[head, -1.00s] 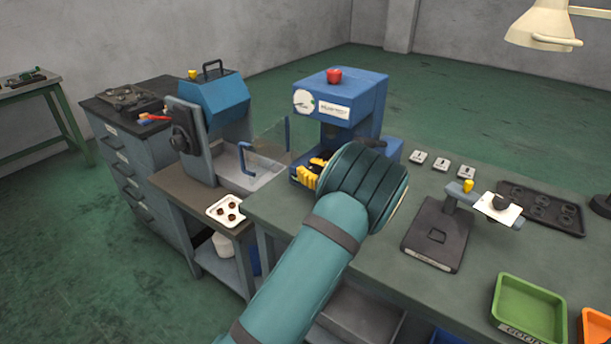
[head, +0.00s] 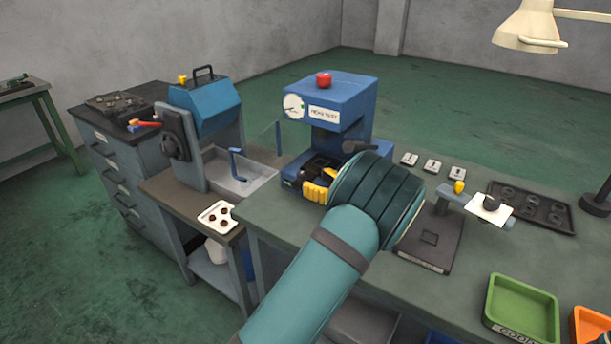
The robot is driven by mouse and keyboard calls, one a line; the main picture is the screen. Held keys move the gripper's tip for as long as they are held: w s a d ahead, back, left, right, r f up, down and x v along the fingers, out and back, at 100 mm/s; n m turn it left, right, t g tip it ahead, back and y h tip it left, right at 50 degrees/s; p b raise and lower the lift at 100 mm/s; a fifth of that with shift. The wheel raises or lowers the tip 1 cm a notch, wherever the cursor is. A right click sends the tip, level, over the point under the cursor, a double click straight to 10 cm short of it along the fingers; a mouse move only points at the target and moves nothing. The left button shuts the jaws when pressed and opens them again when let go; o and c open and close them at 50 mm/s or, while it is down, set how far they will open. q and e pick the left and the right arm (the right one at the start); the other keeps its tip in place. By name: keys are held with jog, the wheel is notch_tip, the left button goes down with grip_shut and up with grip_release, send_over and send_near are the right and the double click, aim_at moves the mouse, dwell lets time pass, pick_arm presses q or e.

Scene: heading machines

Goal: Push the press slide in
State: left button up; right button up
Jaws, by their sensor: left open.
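The blue press (head: 345,95) stands on the bench near the middle of the head view, with a red button on top and a round dial on its front. Its low opening (head: 315,163) is dark inside. My left arm comes in from below, and its wrist covers the press's right front. My left gripper (head: 324,181) shows only in part, as yellow ridged finger pads and dark fingers at the front of the opening. It is open. The press slide cannot be told apart from the dark parts there, and I cannot tell whether the fingers touch it. My right gripper is out of view.
A blue-hooded machine (head: 203,108) with a clear guard stands left of the press. A white tray with brown pieces (head: 216,217) lies in front of it. To the right are a black fixture (head: 430,242), a dark tray (head: 533,208) and a green bin (head: 522,308).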

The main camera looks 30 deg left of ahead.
pick_arm(q)
jog(key=v, duration=0.6)
jog(key=shift+d, duration=0.15)
